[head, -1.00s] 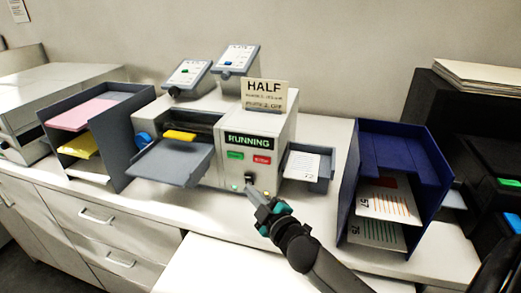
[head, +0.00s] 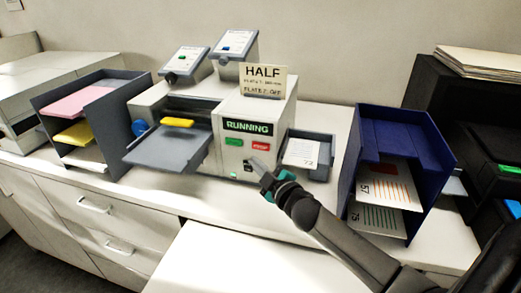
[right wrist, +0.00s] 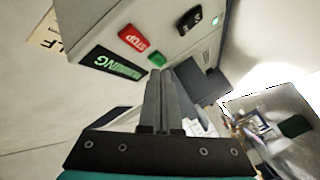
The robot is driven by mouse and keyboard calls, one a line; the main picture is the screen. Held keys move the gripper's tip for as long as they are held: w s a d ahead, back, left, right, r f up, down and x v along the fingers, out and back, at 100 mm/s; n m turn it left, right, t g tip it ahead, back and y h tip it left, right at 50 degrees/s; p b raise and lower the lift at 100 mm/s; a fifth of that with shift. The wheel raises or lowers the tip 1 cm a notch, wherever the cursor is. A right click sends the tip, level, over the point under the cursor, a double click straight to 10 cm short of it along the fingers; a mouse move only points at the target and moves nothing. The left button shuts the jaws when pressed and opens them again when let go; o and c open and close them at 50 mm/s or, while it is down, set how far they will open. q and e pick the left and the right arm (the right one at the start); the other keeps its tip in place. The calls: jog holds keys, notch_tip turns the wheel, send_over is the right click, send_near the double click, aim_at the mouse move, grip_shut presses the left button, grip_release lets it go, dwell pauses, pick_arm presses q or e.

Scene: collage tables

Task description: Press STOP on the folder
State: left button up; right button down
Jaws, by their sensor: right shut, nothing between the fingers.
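The folder (head: 229,168) is a light grey machine on the counter, with a lit green RUNNING display (head: 249,127) on its front. Below the display are a green button (head: 233,142) and a red button (head: 261,146); the red one reads STOP in the right wrist view (right wrist: 133,39). My right gripper (head: 256,163) is shut and empty, its tips just below the red button in the head view. In the right wrist view the closed fingers (right wrist: 160,78) point toward the panel near the green button. Contact cannot be told. My left gripper is not in view.
A grey feed tray (head: 165,150) with a yellow piece juts out left of the panel. An output tray (head: 318,172) with a printed sheet is at right. A blue rack (head: 349,165) stands further right, and a grey rack with coloured paper (head: 116,150) at left.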

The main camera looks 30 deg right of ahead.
aim_at(256, 147)
jog(key=shift+w+d, duration=1.1)
jog(key=shift+d, duration=0.2)
dwell(1.1)
jog(key=shift+w+d, duration=0.25)
jog(key=shift+d, duration=0.05)
jog(key=shift+w+d, duration=0.3)
jog(key=shift+d, duration=0.05)
dwell(0.8)
dwell(0.3)
jog(key=shift+s+a, duration=0.6)
jog(key=shift+a, duration=0.1)
